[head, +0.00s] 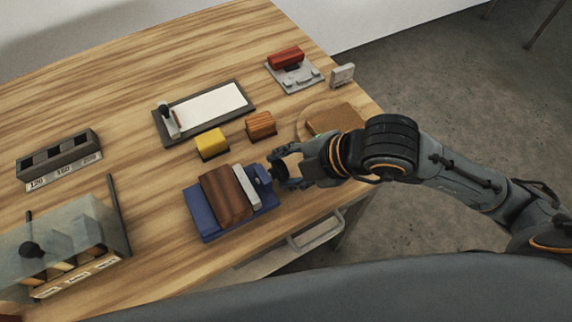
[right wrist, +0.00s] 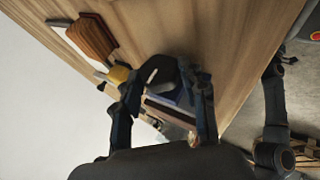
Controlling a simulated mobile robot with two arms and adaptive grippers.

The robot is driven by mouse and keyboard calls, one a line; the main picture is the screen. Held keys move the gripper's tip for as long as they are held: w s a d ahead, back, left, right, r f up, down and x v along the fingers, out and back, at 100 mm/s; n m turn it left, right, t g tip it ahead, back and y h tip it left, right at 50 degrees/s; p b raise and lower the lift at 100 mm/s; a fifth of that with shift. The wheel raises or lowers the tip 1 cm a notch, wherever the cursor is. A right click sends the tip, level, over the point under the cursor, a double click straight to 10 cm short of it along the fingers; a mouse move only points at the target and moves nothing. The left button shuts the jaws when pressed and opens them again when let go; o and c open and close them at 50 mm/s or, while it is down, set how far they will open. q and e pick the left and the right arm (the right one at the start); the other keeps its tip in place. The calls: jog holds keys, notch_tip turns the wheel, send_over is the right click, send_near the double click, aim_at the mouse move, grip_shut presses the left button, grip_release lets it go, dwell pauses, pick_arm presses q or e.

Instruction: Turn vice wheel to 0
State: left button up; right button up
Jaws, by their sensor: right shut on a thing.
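The blue vice (head: 210,222) stands near the table's front edge with a dark brown wooden block (head: 226,196) between its jaws. A light grey jaw (head: 246,187) lies against the block's right side. The dark vice wheel (head: 262,186) is at the vice's right end, partly hidden by my right gripper (head: 279,173). My right gripper is shut on the wheel from the right. In the right wrist view the dark wheel (right wrist: 160,70) shows between the two fingers, with the blue vice (right wrist: 172,97) behind it. I cannot read any marking on the wheel.
A yellow block (head: 211,143) and a brown block (head: 261,125) lie behind the vice. A framed white sheet (head: 207,108), a red-handled tool (head: 286,58) and a slotted rack (head: 58,157) stand farther off. A clear-sided box (head: 75,235) is at left. A drawer handle (head: 315,232) projects below the front edge.

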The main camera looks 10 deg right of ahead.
jog(key=o, duration=1.1)
jog(key=shift+o, duration=0.2)
